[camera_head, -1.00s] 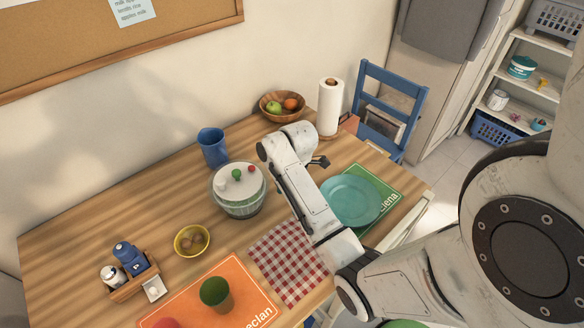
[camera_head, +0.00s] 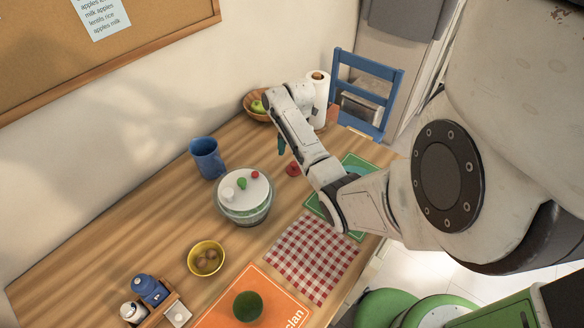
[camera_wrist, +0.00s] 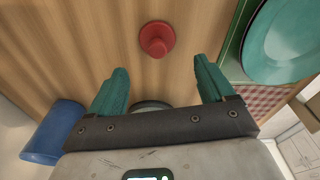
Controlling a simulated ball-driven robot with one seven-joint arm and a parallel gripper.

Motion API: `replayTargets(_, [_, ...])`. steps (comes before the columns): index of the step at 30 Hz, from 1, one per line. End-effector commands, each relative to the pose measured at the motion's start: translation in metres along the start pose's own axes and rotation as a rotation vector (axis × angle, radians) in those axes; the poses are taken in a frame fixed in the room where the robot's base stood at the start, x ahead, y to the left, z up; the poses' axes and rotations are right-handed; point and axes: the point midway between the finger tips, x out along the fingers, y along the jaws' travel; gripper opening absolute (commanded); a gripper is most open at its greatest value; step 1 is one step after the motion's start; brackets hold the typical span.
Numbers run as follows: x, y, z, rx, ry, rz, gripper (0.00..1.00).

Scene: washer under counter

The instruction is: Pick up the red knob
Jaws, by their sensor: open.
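A red knob (camera_wrist: 157,38) with a round flange lies on the wooden table, ahead of my fingers in the wrist view. It also shows in the head view (camera_head: 292,170), right of the pot and close to my arm. My gripper (camera_wrist: 160,70) is open and empty, its two teal fingers apart with the knob beyond their tips. In the head view my gripper (camera_head: 281,146) is partly hidden by the arm and hangs above the table, left of and behind the knob. A smaller red piece (camera_head: 255,174) sits on the pot's white lid.
The lidded pot (camera_head: 243,207) and blue mug (camera_head: 207,158) stand left of the knob. A teal plate (camera_wrist: 284,40) on a green mat lies to its right in the wrist view. The paper towel roll (camera_head: 318,98) and fruit bowl (camera_head: 256,104) stand at the back.

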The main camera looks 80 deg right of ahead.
Motion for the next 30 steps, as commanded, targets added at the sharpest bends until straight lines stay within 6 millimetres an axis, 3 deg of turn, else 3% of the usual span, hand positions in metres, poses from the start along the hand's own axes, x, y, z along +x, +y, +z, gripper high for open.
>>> replayTargets(7, [0.016,0.000,0.003,0.001,0.001,-0.001,0.82])
replayTargets(17, [0.055,0.002,0.009,0.001,0.000,-0.001,0.82])
replayTargets(26, [0.059,0.002,0.009,0.002,-0.001,0.001,0.82])
replayTargets(30, [0.059,0.002,0.009,0.002,-0.001,0.001,0.68])
